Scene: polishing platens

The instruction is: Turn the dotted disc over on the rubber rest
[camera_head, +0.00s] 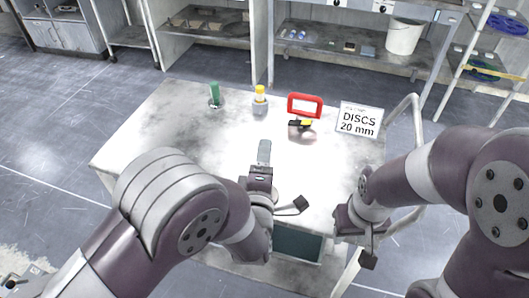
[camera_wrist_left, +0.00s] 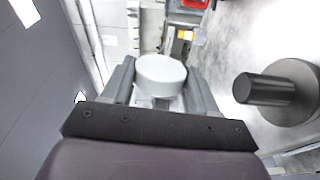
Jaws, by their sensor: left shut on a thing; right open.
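My left gripper (camera_head: 264,155) is over the middle of the pale table (camera_head: 180,120). In the left wrist view it is shut on a smooth white disc (camera_wrist_left: 161,72), gripped between its two grey fingers. No dots show on the visible side of the disc. The disc is hard to make out in the head view. My right gripper (camera_head: 356,222) is open near the table's right edge, its fingers mostly hidden. In the left wrist view a dark cylinder (camera_wrist_left: 265,90) stands on a round grey base, right of the disc. I cannot tell which thing is the rubber rest.
A green-topped piece (camera_head: 215,92) and a yellow-capped bottle (camera_head: 260,97) stand at the table's back. A "DISCS 20 mm" sign (camera_head: 358,120) is at the back right. The left tabletop is clear.

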